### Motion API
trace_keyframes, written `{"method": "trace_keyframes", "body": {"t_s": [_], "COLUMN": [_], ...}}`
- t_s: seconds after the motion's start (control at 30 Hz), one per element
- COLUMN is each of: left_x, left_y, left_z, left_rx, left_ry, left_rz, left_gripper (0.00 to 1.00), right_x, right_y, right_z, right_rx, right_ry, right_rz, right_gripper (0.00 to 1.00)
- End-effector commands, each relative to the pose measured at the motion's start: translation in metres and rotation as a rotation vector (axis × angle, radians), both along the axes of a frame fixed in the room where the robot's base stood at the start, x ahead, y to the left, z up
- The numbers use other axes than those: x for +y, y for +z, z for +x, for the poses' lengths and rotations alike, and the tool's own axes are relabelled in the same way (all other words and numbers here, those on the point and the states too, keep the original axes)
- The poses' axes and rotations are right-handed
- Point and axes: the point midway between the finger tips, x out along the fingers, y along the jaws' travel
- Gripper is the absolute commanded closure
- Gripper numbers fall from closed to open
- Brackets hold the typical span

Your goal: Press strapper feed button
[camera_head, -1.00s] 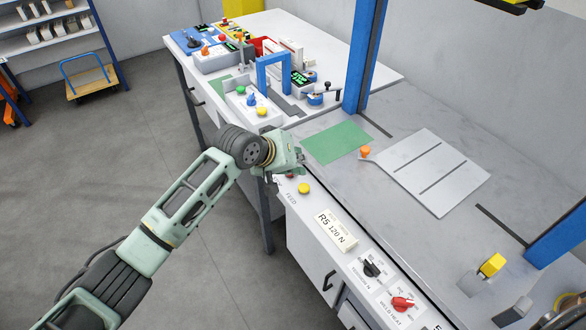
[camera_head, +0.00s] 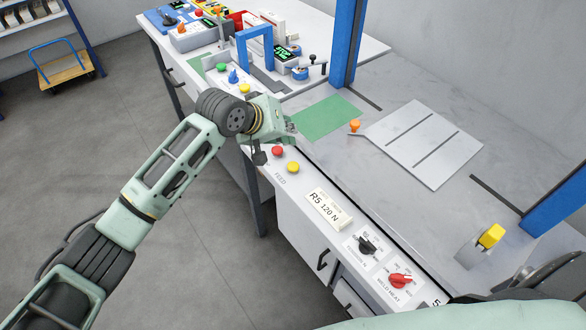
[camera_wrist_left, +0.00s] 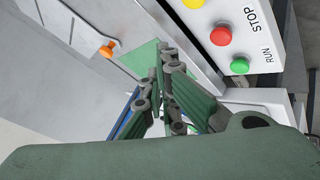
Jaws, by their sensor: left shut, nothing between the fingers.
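The yellow button (camera_head: 293,167) sits beside the printed FEED label on the front strip of the strapper bench. A red button (camera_head: 278,151) is just up-left of it. In the left wrist view the yellow button (camera_wrist_left: 193,3) is cut by the top edge, with the red button (camera_wrist_left: 221,36) by STOP and a green button (camera_wrist_left: 239,66) by RUN. My left gripper (camera_head: 288,130) is above the panel end, up-picture from the red button and apart from the yellow one. Its fingers (camera_wrist_left: 168,62) are shut and empty. My right gripper is out of view.
Down the strip are an R5 120 N plate (camera_head: 329,208), a black knob (camera_head: 367,245) and a red knob (camera_head: 400,281). A green mat (camera_head: 325,119), orange knob (camera_head: 354,126), slotted plate (camera_head: 432,142) and blue post (camera_head: 345,45) are on the bench.

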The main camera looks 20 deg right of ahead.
Motion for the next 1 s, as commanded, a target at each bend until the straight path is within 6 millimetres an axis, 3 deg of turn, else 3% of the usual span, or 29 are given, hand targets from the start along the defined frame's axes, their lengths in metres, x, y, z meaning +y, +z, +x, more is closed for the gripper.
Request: {"method": "trace_keyframes", "body": {"t_s": [0.03, 0.3, 0.6, 1.0], "left_x": [0.0, 0.0, 0.0, 0.0], "left_y": [-0.014, -0.048, -0.066, -0.066], "left_z": [0.0, 0.0, 0.0, 0.0], "left_rx": [-0.001, -0.001, 0.001, 0.001], "left_ry": [0.0, 0.001, 0.0, 0.001], "left_rz": [0.001, 0.001, -0.001, 0.0], "left_gripper": [1.0, 1.0, 1.0, 1.0], "right_x": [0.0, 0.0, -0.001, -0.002], "right_y": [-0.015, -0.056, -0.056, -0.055], "right_z": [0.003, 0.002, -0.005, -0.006], "right_rx": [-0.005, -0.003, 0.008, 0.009], "right_ry": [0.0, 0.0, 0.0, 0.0], "right_rz": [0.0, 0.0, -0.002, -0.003], "right_gripper": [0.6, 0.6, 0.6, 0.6]}}
